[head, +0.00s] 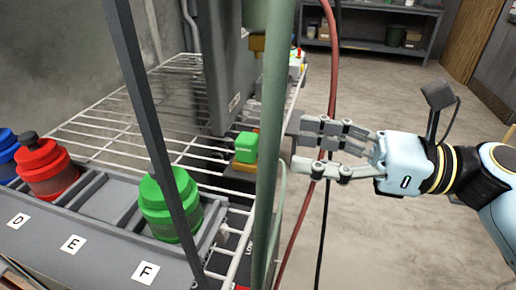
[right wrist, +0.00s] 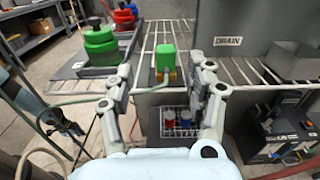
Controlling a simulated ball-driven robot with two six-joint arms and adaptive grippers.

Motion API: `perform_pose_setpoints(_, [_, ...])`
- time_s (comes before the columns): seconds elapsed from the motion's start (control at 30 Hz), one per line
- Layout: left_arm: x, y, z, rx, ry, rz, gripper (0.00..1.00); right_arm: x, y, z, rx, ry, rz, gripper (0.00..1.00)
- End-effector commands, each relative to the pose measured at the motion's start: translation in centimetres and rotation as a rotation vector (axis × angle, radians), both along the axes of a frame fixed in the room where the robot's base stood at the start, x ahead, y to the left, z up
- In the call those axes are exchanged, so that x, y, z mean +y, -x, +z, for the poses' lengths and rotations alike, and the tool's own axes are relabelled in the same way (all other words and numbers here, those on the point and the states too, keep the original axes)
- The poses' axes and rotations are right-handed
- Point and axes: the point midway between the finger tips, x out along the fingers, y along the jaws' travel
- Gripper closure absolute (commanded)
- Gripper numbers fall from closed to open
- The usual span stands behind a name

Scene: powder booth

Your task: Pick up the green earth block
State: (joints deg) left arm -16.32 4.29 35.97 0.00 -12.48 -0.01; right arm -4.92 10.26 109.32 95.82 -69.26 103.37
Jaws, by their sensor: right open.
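The green earth block (head: 246,146) is a small bright green cube with rounded edges. It sits on a small orange and dark base near the right edge of the wire rack. In the right wrist view the block (right wrist: 165,57) appears between the two finger sets, beyond their tips. My right gripper (head: 303,144) is open and empty, to the right of the block and apart from it, with its fingers pointing at it. A green pole stands between them in the head view. My left gripper is not in view.
A wire rack (head: 105,118) carries the block. A grey holder marked D, E, F (head: 110,255) has blue, red and green (head: 170,205) lidded containers. A grey DRAIN panel (right wrist: 262,30) stands at right.

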Motion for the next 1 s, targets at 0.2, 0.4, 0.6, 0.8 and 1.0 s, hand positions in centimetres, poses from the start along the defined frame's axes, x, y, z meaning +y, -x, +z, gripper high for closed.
perform_pose_setpoints(0.2, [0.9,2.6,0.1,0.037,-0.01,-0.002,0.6,3.3,-1.2,0.0,0.0,-0.003,-0.003,0.44])
perform_pose_setpoints(0.4, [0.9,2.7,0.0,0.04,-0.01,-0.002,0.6,4.9,-2.0,-0.3,0.001,-0.001,-0.003,0.44])
perform_pose_setpoints(0.6, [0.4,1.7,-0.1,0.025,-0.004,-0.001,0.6,7.7,-3.4,-0.6,0.001,-0.001,-0.004,0.44])
perform_pose_setpoints(0.8, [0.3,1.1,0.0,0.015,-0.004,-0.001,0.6,8.6,-3.7,-0.7,0.0,0.004,-0.003,0.44])
perform_pose_setpoints(1.0, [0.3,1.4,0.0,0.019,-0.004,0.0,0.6,8.6,-3.7,-0.7,0.0,0.004,-0.004,0.52])
